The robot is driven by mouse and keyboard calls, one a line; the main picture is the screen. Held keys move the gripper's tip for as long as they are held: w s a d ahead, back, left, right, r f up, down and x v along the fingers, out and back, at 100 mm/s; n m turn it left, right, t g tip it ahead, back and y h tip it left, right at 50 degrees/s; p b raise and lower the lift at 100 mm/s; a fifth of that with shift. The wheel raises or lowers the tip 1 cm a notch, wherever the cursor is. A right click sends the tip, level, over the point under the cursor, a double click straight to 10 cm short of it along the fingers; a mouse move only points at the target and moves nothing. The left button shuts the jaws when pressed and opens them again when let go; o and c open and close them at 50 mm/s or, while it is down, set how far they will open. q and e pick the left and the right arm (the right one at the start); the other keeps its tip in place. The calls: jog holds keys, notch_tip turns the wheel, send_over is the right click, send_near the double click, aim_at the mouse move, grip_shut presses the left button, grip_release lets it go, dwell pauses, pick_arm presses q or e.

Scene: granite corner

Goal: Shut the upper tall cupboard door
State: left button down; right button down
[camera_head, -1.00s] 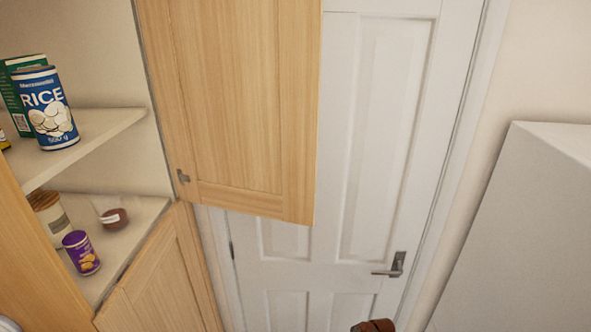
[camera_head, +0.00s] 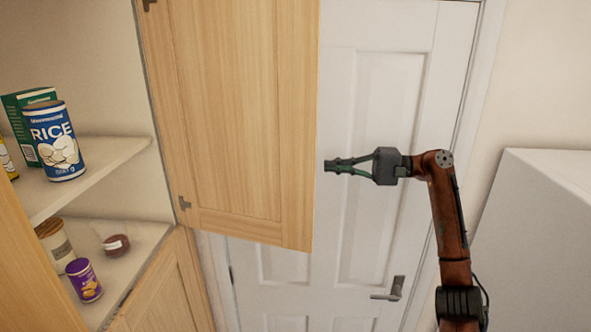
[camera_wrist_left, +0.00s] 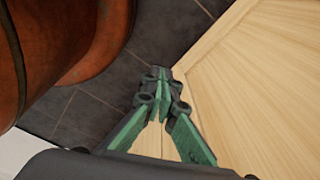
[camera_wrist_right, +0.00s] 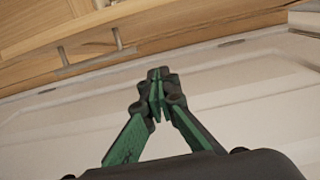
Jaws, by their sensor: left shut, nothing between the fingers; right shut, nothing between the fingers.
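The upper tall cupboard door (camera_head: 235,120) is light wood and stands wide open, hinged on its left side next to the shelves. Its free edge is on the right, in front of a white room door. My right gripper (camera_head: 328,166) is shut and empty, just right of that free edge and apart from it in the picture. In the right wrist view its fingertips (camera_wrist_right: 157,78) meet in front of the white door. My left gripper (camera_wrist_left: 158,80) is shut and empty, seen only in its wrist view, beside a pale wood panel (camera_wrist_left: 260,80) and above dark floor tiles.
The open cupboard shelf (camera_head: 105,155) holds a blue rice can (camera_head: 55,142) and a green box. The lower shelf holds a purple can (camera_head: 83,280) and jars. The white door (camera_head: 385,100) has a lever handle (camera_head: 390,290). A pale grey block (camera_head: 540,240) stands at right.

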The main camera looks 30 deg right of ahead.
aim_at(293, 169)
jog(key=a+p, duration=0.1)
jog(key=a, duration=0.2)
jog(key=w+a+p, duration=0.1)
jog(key=a, duration=0.3)
jog(key=w+a+r+p, duration=0.1)
jog(key=a, duration=0.2)
jog(key=shift+w+a, duration=0.2)
jog(key=shift+a, duration=0.1)
jog(key=shift+s+a, duration=0.15)
jog(key=shift+s, duration=0.05)
jog(key=shift+a+p, duration=0.2)
jog(key=shift+p, duration=0.1)
